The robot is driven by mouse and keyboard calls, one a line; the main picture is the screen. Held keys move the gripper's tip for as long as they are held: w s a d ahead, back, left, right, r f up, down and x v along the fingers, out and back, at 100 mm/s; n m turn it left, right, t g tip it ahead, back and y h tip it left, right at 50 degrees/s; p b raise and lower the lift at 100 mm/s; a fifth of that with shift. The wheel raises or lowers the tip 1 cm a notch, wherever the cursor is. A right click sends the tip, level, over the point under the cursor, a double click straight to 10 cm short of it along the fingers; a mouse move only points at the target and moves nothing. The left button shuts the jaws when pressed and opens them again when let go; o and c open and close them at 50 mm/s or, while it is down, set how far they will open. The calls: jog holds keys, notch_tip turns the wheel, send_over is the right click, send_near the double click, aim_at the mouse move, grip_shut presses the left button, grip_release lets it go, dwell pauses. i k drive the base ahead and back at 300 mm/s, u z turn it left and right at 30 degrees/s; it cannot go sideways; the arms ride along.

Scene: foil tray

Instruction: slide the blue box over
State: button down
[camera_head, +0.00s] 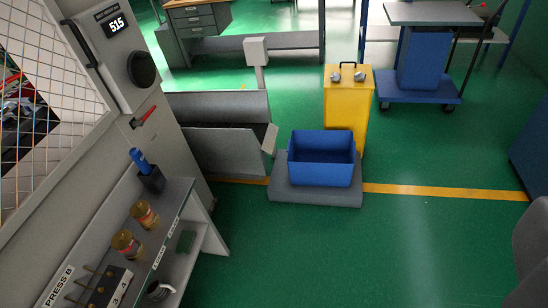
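An open blue box (321,174) sits on a low grey platform (316,196) on the floor, a little right of the picture's middle. Its inside looks empty. A yellow cabinet (347,103) with a dark handle on top stands just behind it. A taller blue container (424,60) stands on a blue wheeled cart (418,89) farther back on the right. My gripper cannot be made out in this view.
A grey machine (230,144) stands left of the platform. A shelf bench (190,215) with jars fills the lower left. A grey rounded shape (532,245) cuts into the lower right edge. Green floor (400,250) is open in front of the platform.

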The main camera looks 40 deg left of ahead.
aim_at(317, 158)
jog(key=u, duration=0.75)
jog(key=i, duration=3.45)
jog(key=z, duration=1.15)
